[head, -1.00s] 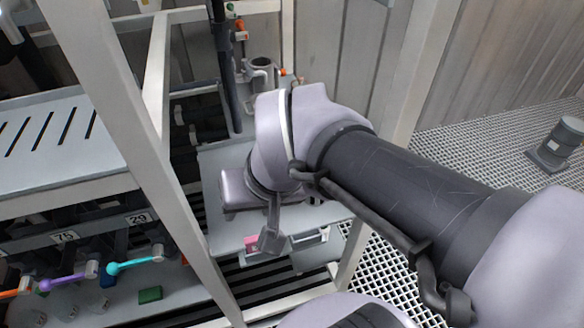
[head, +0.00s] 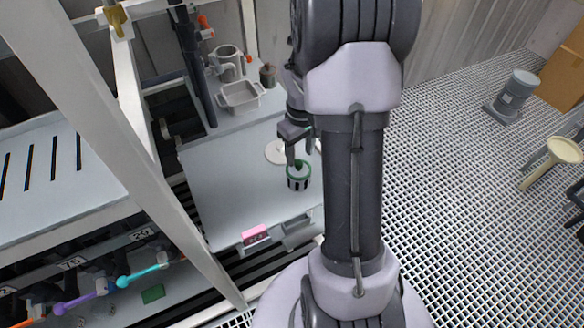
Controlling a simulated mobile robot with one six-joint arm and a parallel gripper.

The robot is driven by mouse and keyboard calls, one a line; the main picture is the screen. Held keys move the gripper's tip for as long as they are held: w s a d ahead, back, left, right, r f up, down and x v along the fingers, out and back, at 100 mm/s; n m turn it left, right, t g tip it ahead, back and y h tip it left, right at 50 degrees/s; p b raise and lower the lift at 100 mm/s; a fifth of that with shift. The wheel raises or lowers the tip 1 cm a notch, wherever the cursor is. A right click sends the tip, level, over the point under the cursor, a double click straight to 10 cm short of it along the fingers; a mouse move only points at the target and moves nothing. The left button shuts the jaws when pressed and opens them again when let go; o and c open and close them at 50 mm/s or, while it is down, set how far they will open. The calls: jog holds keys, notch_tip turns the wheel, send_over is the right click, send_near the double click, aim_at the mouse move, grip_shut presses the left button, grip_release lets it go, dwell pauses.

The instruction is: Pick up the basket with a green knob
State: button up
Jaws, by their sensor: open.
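The basket (head: 298,182) is small, with dark and white stripes, a green rim and a green knob on top. It stands upright on the light grey shelf (head: 222,190). My gripper (head: 299,153) is open, its fingers pointing down just above the basket, near the knob. The picture does not clearly show whether a finger touches the knob. My arm covers the area to the right of the basket.
A white plate (head: 273,152) lies behind the basket. A grey rectangular pan (head: 240,96), a grey pot (head: 227,64) and a dark jar (head: 268,77) stand farther back. A pink display (head: 255,234) is at the shelf's front edge. A pale post (head: 105,110) rises at left.

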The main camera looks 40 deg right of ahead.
aim_at(299, 163)
notch_tip(299, 163, down, 5)
jog(key=shift+a+r+b, duration=0.1)
jog(key=shift+b, duration=1.05)
jog(key=shift+r, duration=0.15)
grip_shut()
